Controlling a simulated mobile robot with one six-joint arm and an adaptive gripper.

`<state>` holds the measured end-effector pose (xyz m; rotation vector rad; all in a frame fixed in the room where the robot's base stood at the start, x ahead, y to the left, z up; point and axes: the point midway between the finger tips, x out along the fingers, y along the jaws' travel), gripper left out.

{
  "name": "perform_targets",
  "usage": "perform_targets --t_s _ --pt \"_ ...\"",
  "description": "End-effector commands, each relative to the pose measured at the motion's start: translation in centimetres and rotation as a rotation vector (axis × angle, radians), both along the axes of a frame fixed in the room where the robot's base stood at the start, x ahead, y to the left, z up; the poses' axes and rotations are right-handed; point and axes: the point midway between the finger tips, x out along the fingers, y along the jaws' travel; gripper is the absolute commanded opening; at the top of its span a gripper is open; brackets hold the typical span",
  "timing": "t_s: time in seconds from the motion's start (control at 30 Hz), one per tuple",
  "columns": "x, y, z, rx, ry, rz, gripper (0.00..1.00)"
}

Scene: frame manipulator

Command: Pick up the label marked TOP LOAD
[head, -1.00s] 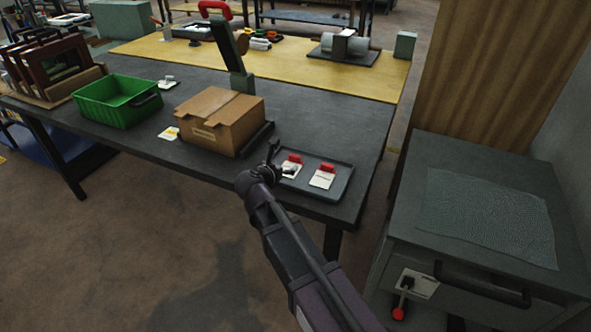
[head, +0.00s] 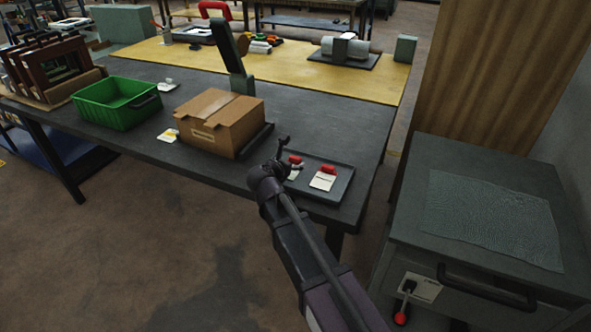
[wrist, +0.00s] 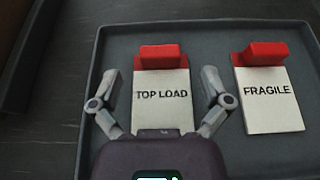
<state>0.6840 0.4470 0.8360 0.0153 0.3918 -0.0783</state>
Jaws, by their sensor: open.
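The TOP LOAD label (wrist: 161,94) is a white card with a red block (wrist: 161,56) along its far end, lying in a dark tray (wrist: 215,38). My gripper (wrist: 162,78) is open in the wrist view, with one finger on each side of the card and the red block just beyond the fingertips. I cannot tell how high the fingers are above the tray. In the head view my gripper (head: 284,150) is over the tray's left part and hides much of this label. The FRAGILE label (wrist: 266,92), also white with a red block, lies to the right.
A cardboard box (head: 222,125) stands left of the tray on the dark table (head: 330,110). A green bin (head: 115,103) is farther left. A small white card (head: 168,135) lies beside the box. The tray's right side is close to the table edge.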

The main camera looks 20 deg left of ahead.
Motion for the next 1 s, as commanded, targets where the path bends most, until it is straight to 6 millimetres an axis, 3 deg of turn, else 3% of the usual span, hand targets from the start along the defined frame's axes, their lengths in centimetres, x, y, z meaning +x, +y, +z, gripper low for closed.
perform_targets --t_s 0.23,0.83,1.0 --pt "2.2 -0.2 -1.0 0.000 0.000 0.000 0.97" --pt "2.3 -0.2 -0.9 0.000 0.000 0.000 0.97" --pt "2.3 -0.2 -1.0 0.000 0.000 0.000 0.47"
